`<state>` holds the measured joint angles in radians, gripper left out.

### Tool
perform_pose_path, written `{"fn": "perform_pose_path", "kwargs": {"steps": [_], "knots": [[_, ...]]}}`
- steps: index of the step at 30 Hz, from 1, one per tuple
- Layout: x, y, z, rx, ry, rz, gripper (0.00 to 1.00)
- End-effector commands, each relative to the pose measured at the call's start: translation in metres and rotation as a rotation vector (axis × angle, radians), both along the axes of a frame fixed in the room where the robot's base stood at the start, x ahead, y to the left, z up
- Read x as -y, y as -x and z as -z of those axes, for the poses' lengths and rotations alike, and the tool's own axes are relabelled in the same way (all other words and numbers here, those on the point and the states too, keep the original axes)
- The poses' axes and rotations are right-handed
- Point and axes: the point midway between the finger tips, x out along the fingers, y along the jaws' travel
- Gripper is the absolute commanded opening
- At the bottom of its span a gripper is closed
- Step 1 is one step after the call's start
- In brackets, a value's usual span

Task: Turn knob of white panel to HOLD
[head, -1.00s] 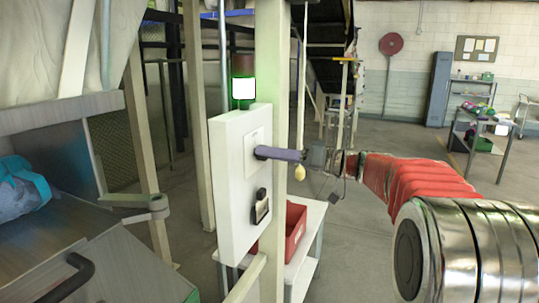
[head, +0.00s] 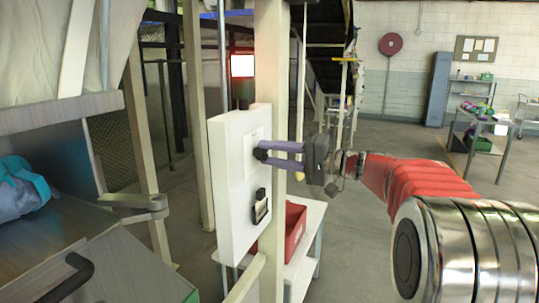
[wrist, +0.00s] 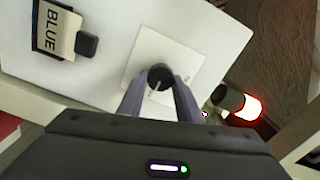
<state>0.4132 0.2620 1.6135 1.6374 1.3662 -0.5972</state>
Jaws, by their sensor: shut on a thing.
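The white panel (head: 228,210) is fixed on an upright post. Its black round knob (wrist: 159,77) sits on a small square plate (wrist: 140,66) and carries a pale pointer line. My gripper (head: 263,151) reaches in from the right and is shut on the knob. In the wrist view its two purple-grey fingers (wrist: 158,84) are on either side of the knob. No lettering is legible around the knob, so its marked position cannot be read. A lamp (head: 242,67) above the panel glows red and also shows in the wrist view (wrist: 246,107).
A card reading BLUE (wrist: 56,30), beside a black part (wrist: 87,44), is on the panel below the knob. A red bin (head: 296,228) stands on a white table (head: 312,237) behind the panel. A grey bench (head: 95,255) is at left. Open floor lies behind my arm.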

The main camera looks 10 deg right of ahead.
Motion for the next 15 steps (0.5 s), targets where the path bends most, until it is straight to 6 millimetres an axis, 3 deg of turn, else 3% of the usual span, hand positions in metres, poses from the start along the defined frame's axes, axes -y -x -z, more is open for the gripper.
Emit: {"fn": "perform_pose_path", "kwargs": {"steps": [15], "knots": [[0.0043,-0.0019,0.0024,-0.036,-0.024,0.011,0.09]]}}
